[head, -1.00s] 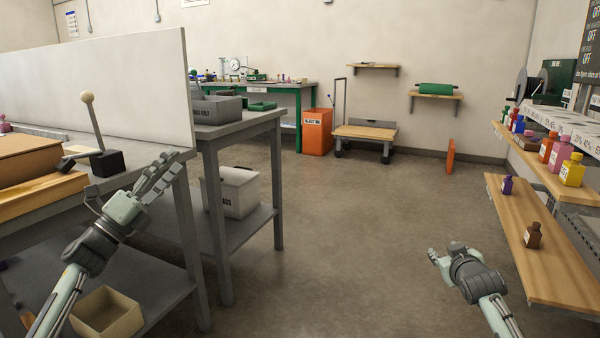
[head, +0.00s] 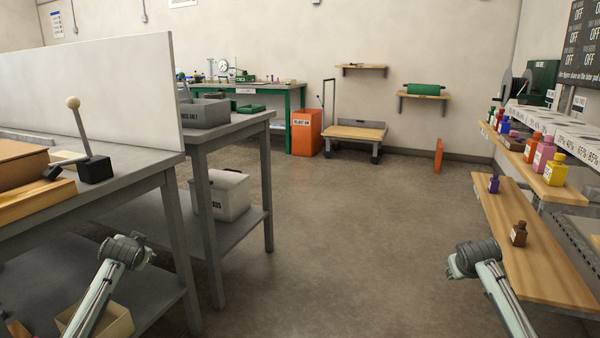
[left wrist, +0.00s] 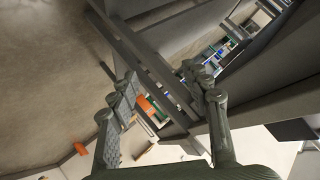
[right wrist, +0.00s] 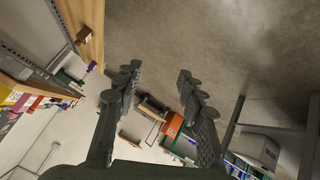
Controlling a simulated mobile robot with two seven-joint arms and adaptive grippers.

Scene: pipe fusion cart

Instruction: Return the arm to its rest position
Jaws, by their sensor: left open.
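My left arm (head: 98,292) comes in low at the left of the head view, in front of the grey workbench. My left gripper (left wrist: 163,84) is open and empty in the left wrist view, its fingers spread apart. In the head view its fingers are mostly hidden behind the wrist. My right arm (head: 492,280) comes in at the lower right, beside the wooden shelf. My right gripper (right wrist: 158,76) is open and empty in the right wrist view, with floor and the far wall beyond its fingers.
The grey workbench (head: 140,172) carries a lever with a pale knob (head: 73,103). A beige open box (head: 113,320) sits low behind my left arm. The wooden shelf (head: 540,255) holds a brown bottle (head: 519,233) and a purple bottle (head: 494,184). Open floor (head: 350,240) lies between both sides.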

